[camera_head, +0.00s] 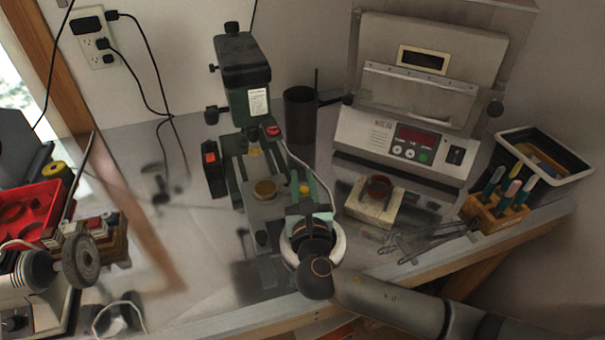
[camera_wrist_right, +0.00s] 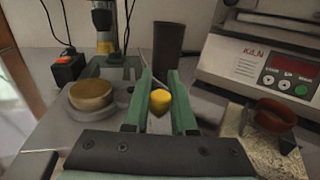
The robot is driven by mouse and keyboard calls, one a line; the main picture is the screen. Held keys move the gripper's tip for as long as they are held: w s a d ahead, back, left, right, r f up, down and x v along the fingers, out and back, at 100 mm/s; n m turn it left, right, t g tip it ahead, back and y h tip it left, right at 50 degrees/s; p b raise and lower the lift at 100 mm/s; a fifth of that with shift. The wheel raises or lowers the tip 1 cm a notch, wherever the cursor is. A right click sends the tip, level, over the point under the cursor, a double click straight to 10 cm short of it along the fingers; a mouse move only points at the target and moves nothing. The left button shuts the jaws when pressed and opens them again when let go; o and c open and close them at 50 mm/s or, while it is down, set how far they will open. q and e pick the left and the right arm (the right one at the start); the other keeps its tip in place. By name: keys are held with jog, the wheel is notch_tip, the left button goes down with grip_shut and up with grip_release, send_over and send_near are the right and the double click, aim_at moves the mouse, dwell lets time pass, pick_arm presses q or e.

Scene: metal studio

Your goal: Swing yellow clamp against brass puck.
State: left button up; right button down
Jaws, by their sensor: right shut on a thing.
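The brass puck (camera_head: 265,189) is a flat round disc lying on the grey base under the green drill press. It also shows left of my fingers in the wrist view (camera_wrist_right: 90,95). The yellow clamp (camera_wrist_right: 160,101) shows as a rounded yellow end between my green fingers; the rest of it is hidden. In the head view its yellow end (camera_head: 304,188) is right of the puck, with a visible gap between them. My right gripper (camera_head: 306,190) is shut on the yellow clamp, its fingers pointing toward the back. My left gripper is not in view.
The green drill press (camera_head: 243,75) stands behind the puck. A dark cylinder (camera_head: 300,115) is behind my fingers. The kiln (camera_head: 400,145), a pale block with a reddish-brown ring (camera_head: 378,187), and a wooden tool holder (camera_head: 492,212) are to the right. A grinder wheel (camera_head: 82,261) is at left.

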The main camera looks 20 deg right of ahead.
aim_at(305, 195)
dwell(0.4)
jog(key=c, duration=0.7)
grip_release()
jog(key=shift+c, duration=0.2)
jog(key=s+p, duration=0.1)
jog(key=s, duration=0.2)
jog(key=s+a+p, duration=0.1)
jog(key=s+p, duration=0.1)
jog(key=s, duration=0.1)
jog(key=shift+s+a+r, duration=0.1)
jog(key=shift+s+a, duration=0.05)
jog(key=shift+s, duration=0.1)
jog(key=s, duration=0.2)
jog(key=s+a+p, duration=0.1)
jog(key=s, duration=0.2)
jog(key=shift+s, duration=0.1)
jog(key=shift+s+a, duration=0.1)
jog(key=shift+s, duration=0.2)
